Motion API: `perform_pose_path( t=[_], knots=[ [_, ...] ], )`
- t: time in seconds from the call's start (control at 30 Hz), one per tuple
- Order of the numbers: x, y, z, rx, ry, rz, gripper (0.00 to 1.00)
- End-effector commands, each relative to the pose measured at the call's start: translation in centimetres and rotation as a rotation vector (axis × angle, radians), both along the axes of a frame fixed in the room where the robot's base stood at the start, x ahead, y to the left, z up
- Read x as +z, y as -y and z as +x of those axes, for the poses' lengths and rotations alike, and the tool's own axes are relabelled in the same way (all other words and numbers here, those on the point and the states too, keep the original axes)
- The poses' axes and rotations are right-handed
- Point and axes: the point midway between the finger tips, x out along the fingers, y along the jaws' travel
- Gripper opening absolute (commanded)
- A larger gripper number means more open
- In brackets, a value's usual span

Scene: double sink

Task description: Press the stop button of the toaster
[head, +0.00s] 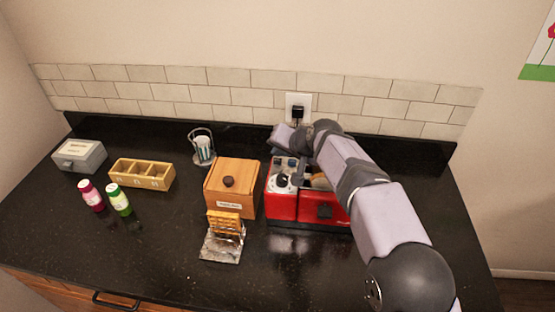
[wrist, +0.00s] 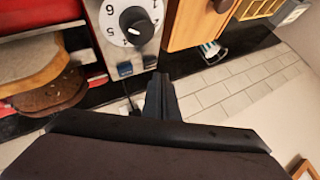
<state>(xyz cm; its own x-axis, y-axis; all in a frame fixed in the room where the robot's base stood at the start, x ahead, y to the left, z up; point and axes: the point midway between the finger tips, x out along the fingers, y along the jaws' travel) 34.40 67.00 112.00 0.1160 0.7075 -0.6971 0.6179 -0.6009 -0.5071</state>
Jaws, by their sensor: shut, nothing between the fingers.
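The red toaster (head: 283,207) stands on the dark counter, partly covered by my arm. Its white control panel with a numbered black dial (wrist: 137,26) shows large in the wrist view. Beside the dial are two small dark blue buttons, one (wrist: 125,69) at left and one (wrist: 149,60) at right. I cannot read any label on them. My gripper (wrist: 160,77) is shut and empty, its tips close to the right button; I cannot tell if they touch it. Bread slices (wrist: 38,82) sit in the toaster slots. In the head view my gripper is at the toaster's back edge.
A wooden box (head: 232,187) with a knob stands just left of the toaster, with a small rack (head: 222,247) in front. A glass holder (head: 202,147), yellow tray (head: 142,174), two bottles (head: 119,200) and grey box (head: 80,156) are further left. A plugged outlet (head: 298,108) is behind.

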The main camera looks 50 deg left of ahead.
Motion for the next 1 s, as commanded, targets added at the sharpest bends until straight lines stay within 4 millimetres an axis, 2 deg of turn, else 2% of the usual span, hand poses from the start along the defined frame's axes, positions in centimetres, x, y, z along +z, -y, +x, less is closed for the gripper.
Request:
perform_pose_path(
  t=[0.53,1.0],
  knots=[
    [4.6,0.0,0.0,0.000,0.000,0.001,0.00],
    [4.9,0.0,0.0,0.000,0.000,0.000,0.00]
  ],
)
